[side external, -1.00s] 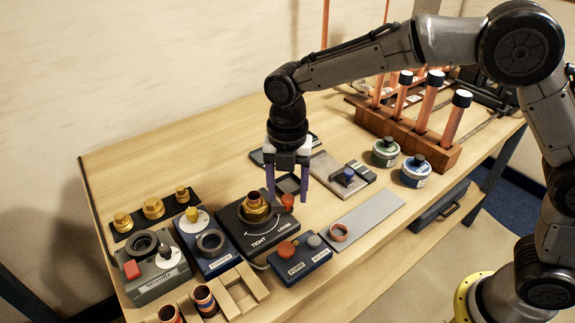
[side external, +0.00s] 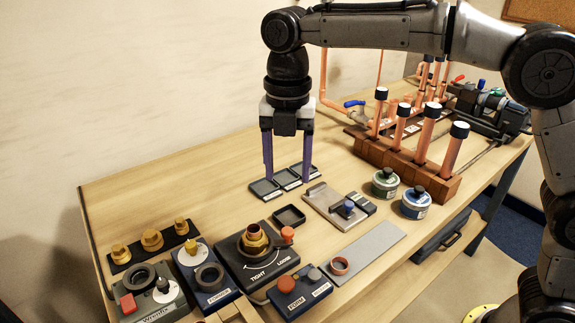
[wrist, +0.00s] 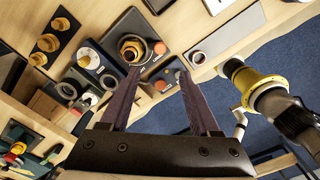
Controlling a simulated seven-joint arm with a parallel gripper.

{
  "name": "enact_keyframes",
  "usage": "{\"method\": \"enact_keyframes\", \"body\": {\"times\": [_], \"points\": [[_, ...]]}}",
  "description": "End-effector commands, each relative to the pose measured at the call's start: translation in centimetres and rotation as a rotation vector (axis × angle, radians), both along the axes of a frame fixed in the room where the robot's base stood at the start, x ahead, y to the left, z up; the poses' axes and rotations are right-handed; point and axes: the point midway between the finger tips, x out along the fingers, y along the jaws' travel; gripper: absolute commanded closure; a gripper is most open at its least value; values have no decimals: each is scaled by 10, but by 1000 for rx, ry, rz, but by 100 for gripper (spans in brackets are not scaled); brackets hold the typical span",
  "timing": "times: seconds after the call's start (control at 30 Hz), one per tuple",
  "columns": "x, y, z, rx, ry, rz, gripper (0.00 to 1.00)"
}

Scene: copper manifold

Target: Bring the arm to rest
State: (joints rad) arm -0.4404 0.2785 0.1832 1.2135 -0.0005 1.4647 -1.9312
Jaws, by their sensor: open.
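My gripper (side external: 287,157) hangs fingers-down in the side external view, above the back part of the wooden bench. Its two purple fingers are apart with nothing between them. In the wrist view its fingers (wrist: 160,85) also show spread and empty. Below and in front of it stands the black TIGHT/LOOSE fixture (side external: 262,270), holding a brass and copper fitting (side external: 254,239). My gripper is well above the bench and touches nothing that I can see.
A wooden rack (side external: 405,168) with several upright copper tubes stands to the right. Two round tins, one green (side external: 385,182) and one blue (side external: 415,203), sit in front of it. Small black trays (side external: 265,189) lie behind the fixture. Copper pipework (side external: 350,110) stands at the back.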

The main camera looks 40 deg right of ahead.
Motion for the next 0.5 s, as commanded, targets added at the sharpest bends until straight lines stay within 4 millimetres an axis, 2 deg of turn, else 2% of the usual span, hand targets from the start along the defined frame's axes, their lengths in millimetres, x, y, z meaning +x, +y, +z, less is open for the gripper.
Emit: {"method": "enact_keyframes", "body": {"times": [0.17,0.27,0.37,0.5], "points": [[1,-1,0,1,-1,-4,37],[2,-13,15,14,-30,-28,37],[-7,-37,44,36,-84,-71,37],[-44,-84,75,61,-150,-185,37]]}}
